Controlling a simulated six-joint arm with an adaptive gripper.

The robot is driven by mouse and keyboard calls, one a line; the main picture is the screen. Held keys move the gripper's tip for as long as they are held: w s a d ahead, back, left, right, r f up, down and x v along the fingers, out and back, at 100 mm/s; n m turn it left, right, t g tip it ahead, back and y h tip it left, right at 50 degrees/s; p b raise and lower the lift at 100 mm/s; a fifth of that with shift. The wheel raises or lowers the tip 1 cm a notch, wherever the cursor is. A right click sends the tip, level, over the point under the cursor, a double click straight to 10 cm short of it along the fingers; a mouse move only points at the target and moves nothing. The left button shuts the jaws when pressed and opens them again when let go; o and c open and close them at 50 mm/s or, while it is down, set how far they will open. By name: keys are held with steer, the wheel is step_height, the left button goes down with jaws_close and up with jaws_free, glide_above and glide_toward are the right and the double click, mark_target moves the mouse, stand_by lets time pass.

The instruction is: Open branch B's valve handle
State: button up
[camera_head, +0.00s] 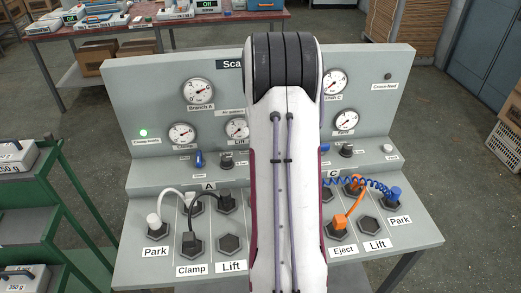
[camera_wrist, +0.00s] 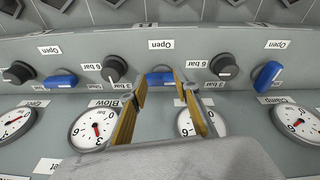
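In the wrist view, which is upside down, a blue valve handle (camera_wrist: 158,77) on the grey panel lies roughly level across the picture, in the middle of three blue handles. It appears to be branch B's, as it sits between the other two. My gripper (camera_wrist: 161,82) is open, its two yellowish fingers apart on either side of this handle. I cannot tell whether they touch it. In the head view my arm hides the middle branch and the gripper.
Blue handles (camera_wrist: 60,81) and (camera_wrist: 267,76) flank it. Black knobs (camera_wrist: 114,68) and (camera_wrist: 223,67) stand close on both sides. Gauges (camera_wrist: 95,128) lie nearby. In the head view, hose plugs, including an orange one (camera_head: 342,222), stand on the lower deck; a green cart (camera_head: 60,200) is left.

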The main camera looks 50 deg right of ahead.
steer(key=r+m, duration=0.1)
steer(key=r+m+h, duration=0.1)
steer(key=m, duration=0.1)
steer(key=shift+w+a, duration=0.15)
steer(key=shift+a, duration=0.15)
steer(key=shift+w+a+r+m+h, duration=0.25)
steer(key=shift+r+m, duration=0.2)
steer(key=shift+m, duration=0.4)
steer(key=shift+w+a+r+m+h, duration=0.1)
steer(key=shift+r+m+h, duration=0.3)
steer(key=shift+m, duration=0.45)
